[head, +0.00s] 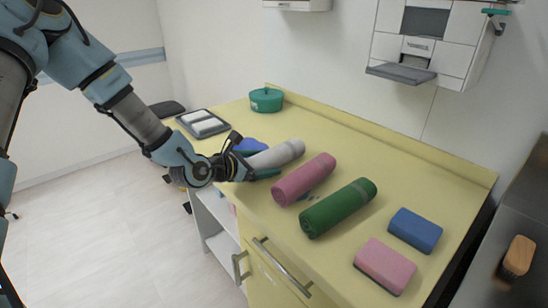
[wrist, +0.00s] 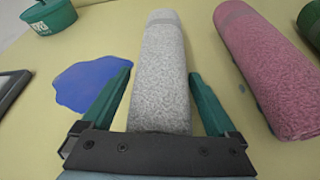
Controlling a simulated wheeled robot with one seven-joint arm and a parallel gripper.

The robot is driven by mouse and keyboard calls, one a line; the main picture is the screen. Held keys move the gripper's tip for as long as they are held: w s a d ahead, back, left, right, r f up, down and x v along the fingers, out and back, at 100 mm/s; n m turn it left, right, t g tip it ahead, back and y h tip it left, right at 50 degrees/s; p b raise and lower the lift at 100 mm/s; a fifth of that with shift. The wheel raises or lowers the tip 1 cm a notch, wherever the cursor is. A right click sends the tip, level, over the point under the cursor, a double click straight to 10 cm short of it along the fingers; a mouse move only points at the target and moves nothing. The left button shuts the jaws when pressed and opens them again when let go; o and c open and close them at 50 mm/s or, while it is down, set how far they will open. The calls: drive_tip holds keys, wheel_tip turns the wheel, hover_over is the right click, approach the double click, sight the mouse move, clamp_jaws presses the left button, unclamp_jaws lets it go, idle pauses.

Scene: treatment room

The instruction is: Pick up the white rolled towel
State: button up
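The white rolled towel (head: 278,154) lies on the yellow counter, left of the pink rolled towel (head: 304,179). In the wrist view the white towel (wrist: 163,70) runs away from me, with a grey band near its far end. My gripper (head: 259,163) is at its near end. In the wrist view my gripper (wrist: 161,85) is open, with one green finger on each side of the white towel. A gap shows beside each finger, so neither visibly touches it. The palm bar hides the towel's nearest end.
A green rolled towel (head: 339,207) and pink and blue blocks (head: 415,230) lie further right. A blue flat patch (wrist: 92,85) is left of the fingers. A green pot (head: 266,99) and grey tray (head: 202,123) stand behind. The counter's back strip is clear.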

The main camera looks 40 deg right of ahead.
drive_tip(key=c, duration=1.1)
drive_tip(key=shift+r, duration=0.1)
